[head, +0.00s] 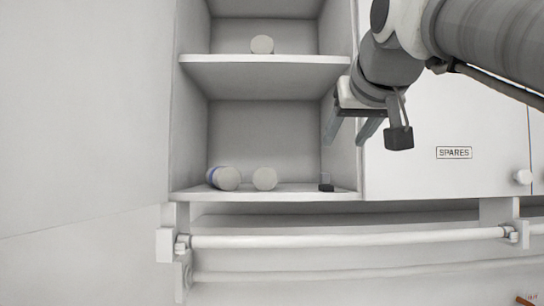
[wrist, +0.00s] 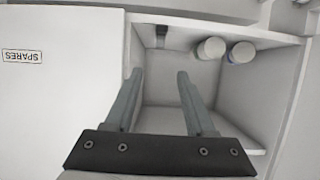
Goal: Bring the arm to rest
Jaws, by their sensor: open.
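My gripper (head: 350,132) is at the upper right of the head view, at the right side of the open shelf's lower compartment. Its two grey fingers are apart with nothing between them. In the wrist view my gripper (wrist: 160,76) points into the compartment, and the white back wall shows between the fingers. The fingers look clear of the shelf objects.
The lower shelf (head: 290,190) holds a blue-banded white cylinder (head: 228,179), a plain white cylinder (head: 265,179) and a small dark object (head: 326,182). Another white cylinder (head: 262,44) sits above. A SPARES door (head: 440,175) is right; white rails (head: 350,239) run below.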

